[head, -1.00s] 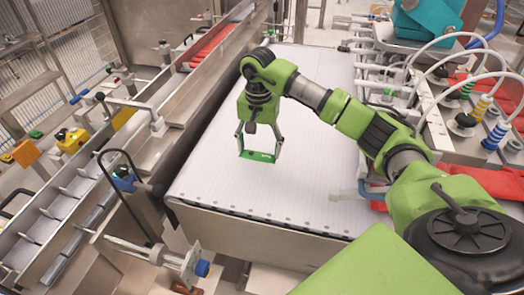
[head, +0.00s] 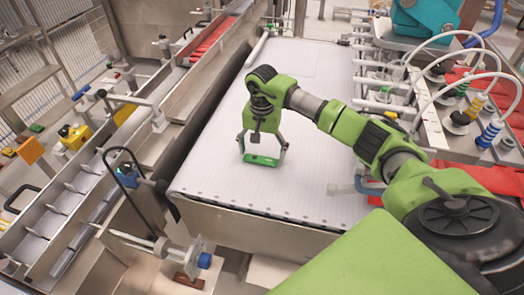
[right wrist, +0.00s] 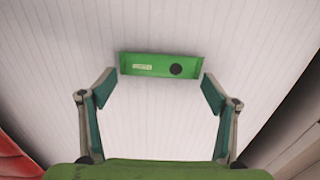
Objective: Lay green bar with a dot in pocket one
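The green bar with a dark round dot and a small pale label (right wrist: 160,65) lies on the white belt in the right wrist view. It also shows in the head view (head: 262,161). My right gripper (head: 263,155) is over the belt with its fingers spread, one towards each end of the bar. In the right wrist view the gripper (right wrist: 158,90) is open, and small gaps show between its fingertips and the bar's ends. My left gripper is out of view. Pocket one cannot be singled out; a metal tray with several divided pockets (head: 92,168) is at the left.
The white belt (head: 310,95) is otherwise clear. Metal rails (head: 185,115) separate it from the pocket tray. Suction cups with hoses (head: 488,132) and red bags (head: 480,177) are on the right.

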